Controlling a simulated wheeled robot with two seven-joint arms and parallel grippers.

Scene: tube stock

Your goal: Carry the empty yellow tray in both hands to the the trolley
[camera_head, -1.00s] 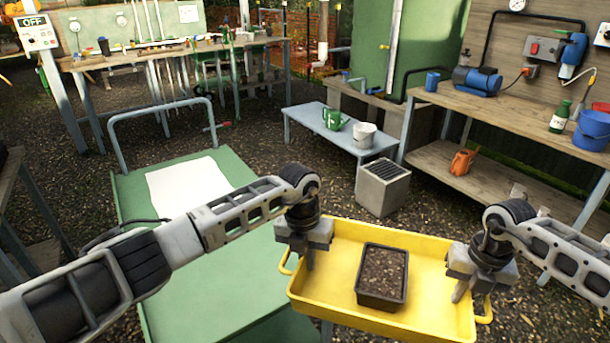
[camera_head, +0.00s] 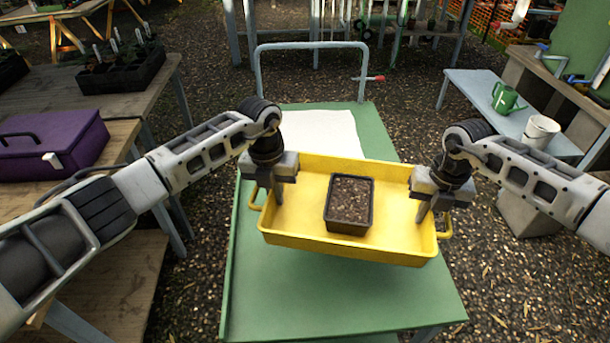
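The yellow tray (camera_head: 300,226) is held level or nearly so above the green trolley (camera_head: 335,300). It is not empty: a black pot of dark soil (camera_head: 349,205) stands in its middle. My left gripper (camera_head: 268,190) is shut on the tray's left end, and my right gripper (camera_head: 432,205) is shut on its right end. The trolley has a grey push rail (camera_head: 312,46) at its far end and a white sheet (camera_head: 318,134) on its deck, partly hidden by the tray. The gap between tray and deck is hard to judge.
At left, a wooden bench holds a purple box (camera_head: 60,145) and black seedling trays (camera_head: 122,66). At right, a blue-grey bench (camera_head: 478,92) carries a green watering can (camera_head: 507,98) and a white bucket (camera_head: 541,131). Gravel floor lies on both sides of the trolley.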

